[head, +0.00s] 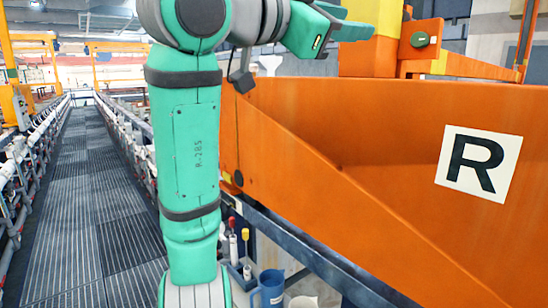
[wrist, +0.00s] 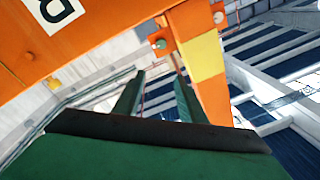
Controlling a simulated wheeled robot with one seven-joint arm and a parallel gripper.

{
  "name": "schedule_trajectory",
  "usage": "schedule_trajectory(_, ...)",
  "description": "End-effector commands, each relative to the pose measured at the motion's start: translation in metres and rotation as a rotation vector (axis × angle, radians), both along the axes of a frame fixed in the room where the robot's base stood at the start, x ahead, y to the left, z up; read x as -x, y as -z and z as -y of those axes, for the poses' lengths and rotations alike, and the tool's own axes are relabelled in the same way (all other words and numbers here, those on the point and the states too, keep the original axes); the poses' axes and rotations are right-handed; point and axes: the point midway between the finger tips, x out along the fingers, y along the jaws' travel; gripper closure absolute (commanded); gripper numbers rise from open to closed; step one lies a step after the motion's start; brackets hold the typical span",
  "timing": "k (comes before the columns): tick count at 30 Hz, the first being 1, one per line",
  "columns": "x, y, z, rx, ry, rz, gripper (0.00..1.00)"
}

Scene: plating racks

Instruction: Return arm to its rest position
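My green arm stands upright in the left middle of the head view and bends right at the top. My gripper (head: 350,22) is at the top edge of the head view, in front of the orange and yellow structure and above the large orange beam (head: 350,130). In the wrist view my gripper (wrist: 158,78) shows two green fingers standing apart, with nothing held between them. No contact between the fingers and the orange structure can be made out.
A white sign with R (head: 478,163) is on the orange beam. A blue jug (head: 269,287) and bottles stand low beside my arm. A grey ribbed walkway (head: 75,200) runs clear at the left between railings. An orange post with a yellow band (wrist: 205,57) shows beyond the fingers.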

Motion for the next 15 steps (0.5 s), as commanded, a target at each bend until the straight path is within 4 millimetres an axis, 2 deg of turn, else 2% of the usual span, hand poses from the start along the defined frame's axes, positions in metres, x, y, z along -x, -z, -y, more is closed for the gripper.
schedule_trajectory(11,-0.044,0.045,-0.012,0.097,-0.020,-0.054,0.63)
schedule_trajectory(15,-0.065,0.072,-0.018,0.148,-0.033,-0.081,0.63)
